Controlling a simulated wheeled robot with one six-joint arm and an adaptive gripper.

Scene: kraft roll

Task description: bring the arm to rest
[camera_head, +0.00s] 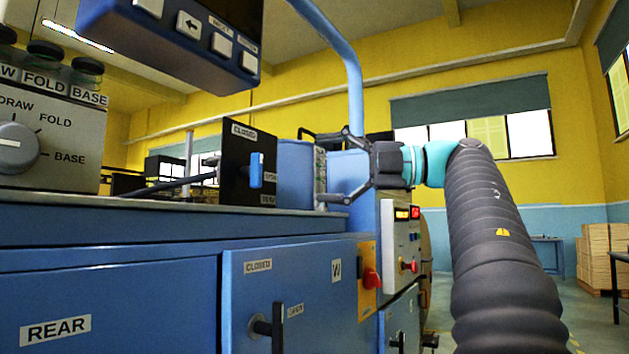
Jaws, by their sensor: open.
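My gripper (335,168) is open, its two dark fingers spread apart and pointing left, near the right end of the blue machine's top. A grey strip stands between or behind the fingertips; I cannot tell whether they touch it. My arm (492,240), in a dark ribbed sleeve with a teal wrist, rises from the lower right and bends left toward the machine. Nothing is visibly held in the gripper.
A black panel (236,185) with a blue handle stands on the blue machine (120,290) left of the gripper. A control box (402,240) and red switch (371,278) lie below it. A dial box (45,130) is at left. Cartons (600,255) stand far right.

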